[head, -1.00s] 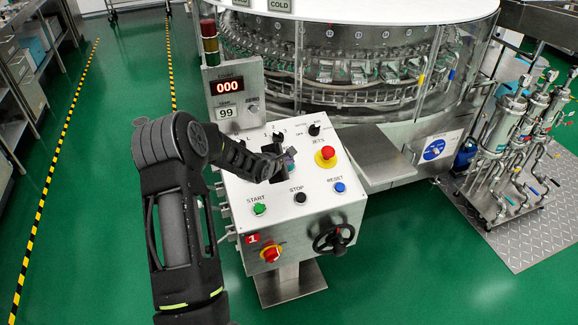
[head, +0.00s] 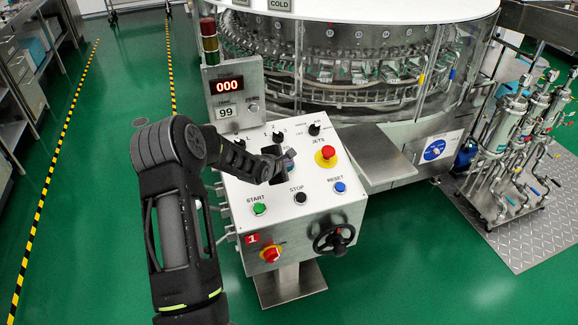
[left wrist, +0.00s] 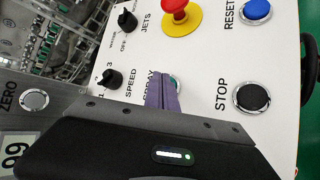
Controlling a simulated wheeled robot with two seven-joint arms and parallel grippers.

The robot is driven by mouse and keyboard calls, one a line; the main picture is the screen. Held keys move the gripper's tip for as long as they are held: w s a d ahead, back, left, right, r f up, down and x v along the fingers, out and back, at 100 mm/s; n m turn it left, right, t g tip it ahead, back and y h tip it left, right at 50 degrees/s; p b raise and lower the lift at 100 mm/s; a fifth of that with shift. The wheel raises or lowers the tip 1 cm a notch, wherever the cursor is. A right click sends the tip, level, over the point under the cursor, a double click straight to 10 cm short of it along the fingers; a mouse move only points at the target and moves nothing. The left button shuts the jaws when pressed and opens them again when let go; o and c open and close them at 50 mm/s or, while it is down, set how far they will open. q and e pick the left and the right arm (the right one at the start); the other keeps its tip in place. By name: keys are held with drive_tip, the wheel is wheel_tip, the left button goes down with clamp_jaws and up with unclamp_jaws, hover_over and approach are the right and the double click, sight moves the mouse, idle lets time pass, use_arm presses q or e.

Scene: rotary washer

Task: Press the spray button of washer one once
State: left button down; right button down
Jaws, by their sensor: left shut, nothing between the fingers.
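The control panel (head: 315,200) of the washer stands in front of me and carries a red tag marked 1 (head: 253,239). My left gripper (head: 290,160) is shut and empty, over the middle of the panel top. In the left wrist view, its purplish fingers (left wrist: 166,92) cover part of the SPRAY label. The spray button (left wrist: 176,82), a small teal-rimmed button, shows just beside the fingertips and is partly hidden by them. I cannot tell whether the fingertips touch it. My right gripper is not in view.
Close by on the panel are the red emergency knob (head: 326,156), black STOP button (head: 299,198), green START button (head: 259,209), blue RESET button (head: 340,187) and the speed and jets (head: 314,129) knobs. The display (head: 229,86) reads 000 and the one below reads 99.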

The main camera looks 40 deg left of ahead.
use_arm(q)
drive_tip(key=shift+f, duration=0.25)
drive_tip(key=shift+r, duration=0.1)
idle(0.4)
drive_tip(key=shift+s+d+r+p, duration=0.15)
drive_tip(key=shift+r+p, duration=0.2)
drive_tip(key=shift+r, duration=0.4)
drive_tip(key=r+p, duration=0.2)
drive_tip(key=r, duration=0.1)
drive_tip(key=d+r+p, duration=0.1)
drive_tip(key=shift+s+r, duration=0.35)
drive_tip(key=shift+r, duration=0.05)
idle(0.5)
